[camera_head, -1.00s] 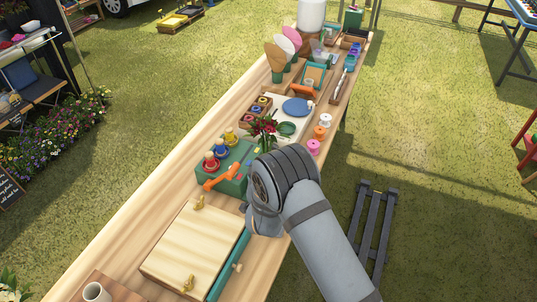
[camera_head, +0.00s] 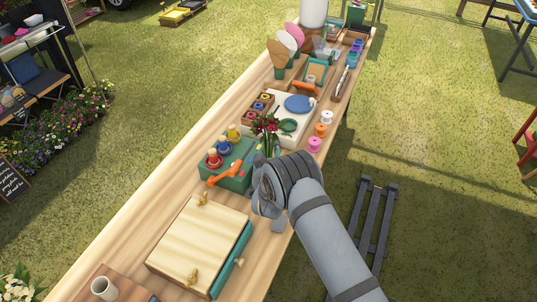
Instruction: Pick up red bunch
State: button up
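The red bunch (camera_head: 266,125), dark red flowers with green leaves, stands on the wooden table just behind my arm's end. Its lower part is partly hidden by the arm. My gripper (camera_head: 268,212) is at the end of the grey arm, near the table's right edge and in front of the bunch in the picture. Its fingers are mostly hidden by the wrist, so I cannot tell whether they are open or shut. I cannot tell whether it touches the bunch.
A green box (camera_head: 238,179) with coloured spools and an orange handle stands left of my gripper. A wooden box (camera_head: 201,238) sits nearer. White, orange and pink spools (camera_head: 314,145) line the right side. A white board (camera_head: 286,122) with plates lies behind.

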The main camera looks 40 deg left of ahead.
jog(key=c, duration=1)
grip_shut()
jog(key=shift+r, duration=0.15)
